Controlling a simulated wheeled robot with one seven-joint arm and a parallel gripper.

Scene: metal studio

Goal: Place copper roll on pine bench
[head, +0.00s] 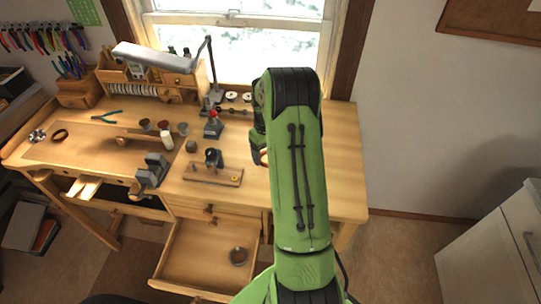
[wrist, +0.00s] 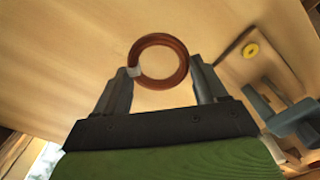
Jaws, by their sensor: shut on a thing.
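The copper roll (wrist: 183,62) is a reddish-brown ring with a pale band on its left side. In the wrist view my gripper (wrist: 162,70) is shut on it, one finger at each side. In the head view my arm hides most of the gripper; a small orange-brown edge of the roll (head: 263,157) shows left of the arm. The pine bench (head: 342,185) is a pale wooden workbench under the window. The roll is over its bare right part. I cannot tell whether the roll touches the wood.
A wooden board with a small device (head: 213,174) stands left of my gripper. A grey vise (head: 152,171) is at the front edge. The drawer (head: 205,258) is open with a round item inside. A lamp (head: 155,57) and organiser stand behind. The bench's right end is clear.

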